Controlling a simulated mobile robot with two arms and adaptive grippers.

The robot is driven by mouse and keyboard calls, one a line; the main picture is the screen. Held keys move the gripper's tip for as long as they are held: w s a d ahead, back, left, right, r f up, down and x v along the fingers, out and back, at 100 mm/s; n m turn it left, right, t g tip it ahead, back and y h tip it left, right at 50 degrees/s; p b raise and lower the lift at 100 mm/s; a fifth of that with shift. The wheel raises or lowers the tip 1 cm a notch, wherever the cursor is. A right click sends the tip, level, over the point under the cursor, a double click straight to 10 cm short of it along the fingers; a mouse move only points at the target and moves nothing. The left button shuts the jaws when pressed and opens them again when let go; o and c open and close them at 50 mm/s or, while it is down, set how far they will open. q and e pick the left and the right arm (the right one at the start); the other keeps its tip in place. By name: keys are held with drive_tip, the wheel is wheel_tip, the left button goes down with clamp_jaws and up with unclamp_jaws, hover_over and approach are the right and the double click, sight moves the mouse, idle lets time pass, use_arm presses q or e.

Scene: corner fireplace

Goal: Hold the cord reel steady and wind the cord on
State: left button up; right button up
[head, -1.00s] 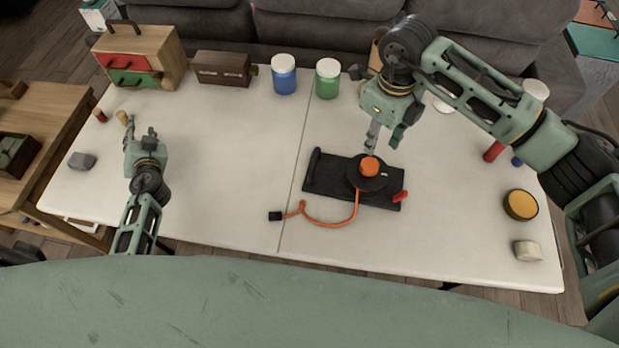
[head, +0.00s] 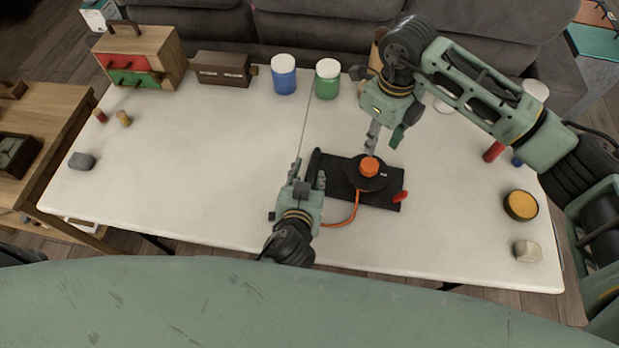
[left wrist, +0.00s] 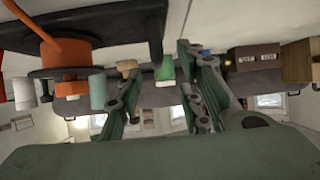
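The cord reel (head: 372,184) is a black disc with an orange hub (head: 369,166) on a black base board (head: 333,178). A red handle (head: 400,197) sits at the board's right edge. The orange cord (head: 352,214) runs from the reel toward the front left, its loose end mostly hidden by my left gripper (head: 309,174). That gripper is open just left of the board; its spread fingers also show in the left wrist view (left wrist: 160,62), with the reel (left wrist: 68,58) at upper left. My right gripper (head: 372,150) points down just above the hub; its finger gap is unclear.
Blue (head: 284,76) and green (head: 327,80) jars stand at the back. A wooden drawer box (head: 139,50) is at back left, a yellow-topped tin (head: 520,205) at right. The table's left half (head: 190,170) is mostly clear.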

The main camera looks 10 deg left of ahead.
sight(312, 170)
use_arm(q)
drive_tip(key=shift+d+f, duration=0.15)
drive_tip(key=shift+d, duration=0.05)
drive_tip(key=x, duration=0.7)
drive_tip(key=shift+w+f, duration=0.15)
drive_tip(key=shift+f, duration=0.05)
drive_tip(key=shift+c, duration=0.2)
